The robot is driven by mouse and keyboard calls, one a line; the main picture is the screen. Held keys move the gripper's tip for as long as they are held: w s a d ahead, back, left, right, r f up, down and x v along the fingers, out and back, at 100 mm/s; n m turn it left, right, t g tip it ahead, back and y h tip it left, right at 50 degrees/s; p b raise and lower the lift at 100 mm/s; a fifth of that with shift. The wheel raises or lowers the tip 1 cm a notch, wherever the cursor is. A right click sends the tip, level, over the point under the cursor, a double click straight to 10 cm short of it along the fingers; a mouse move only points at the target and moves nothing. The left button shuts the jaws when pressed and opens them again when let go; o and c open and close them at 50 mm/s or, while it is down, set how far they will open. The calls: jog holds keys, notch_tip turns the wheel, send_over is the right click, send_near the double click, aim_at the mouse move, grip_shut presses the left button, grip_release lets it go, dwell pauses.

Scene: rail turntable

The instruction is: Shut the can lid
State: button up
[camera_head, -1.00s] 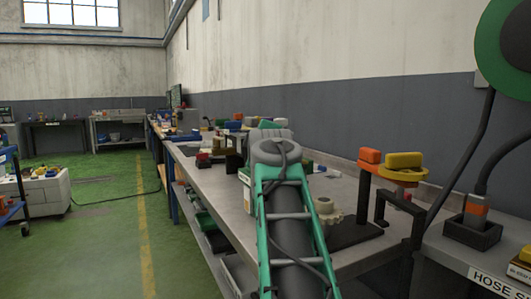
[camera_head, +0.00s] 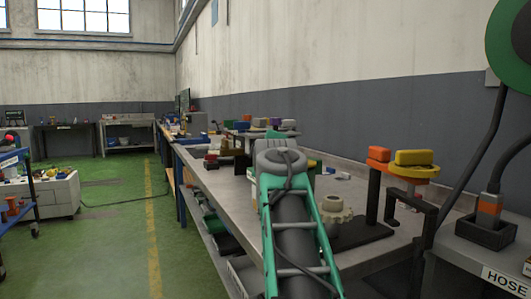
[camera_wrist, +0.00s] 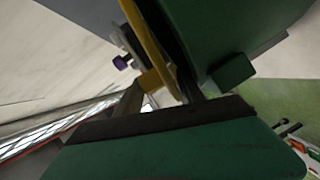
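I cannot make out a can or its lid for certain. In the head view my green and grey arm (camera_head: 295,225) reaches forward over the long workbench, and its near links hide my gripper. In the wrist view dark green parts fill the top right and the bottom, with a dark strip along the lower one. I cannot tell whether these are my fingers or another thing. A yellow bar (camera_wrist: 152,50) and a small purple knob (camera_wrist: 122,62) show between them. I see no clear grasp.
The grey workbench (camera_head: 228,188) runs along the right wall. On it are a pale gear (camera_head: 335,211) and a stand with orange (camera_head: 379,154) and yellow (camera_head: 414,157) blocks. A hose station (camera_head: 475,252) stands at right. Green floor (camera_head: 110,240) is open at left.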

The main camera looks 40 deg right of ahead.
jog(key=shift+r, duration=0.2)
dwell(0.4)
jog(key=shift+a, duration=0.1)
jog(key=v, duration=0.7)
jog(key=shift+s+a+p, duration=0.2)
jog(key=shift+s+p, duration=0.1)
jog(key=shift+p, duration=0.15)
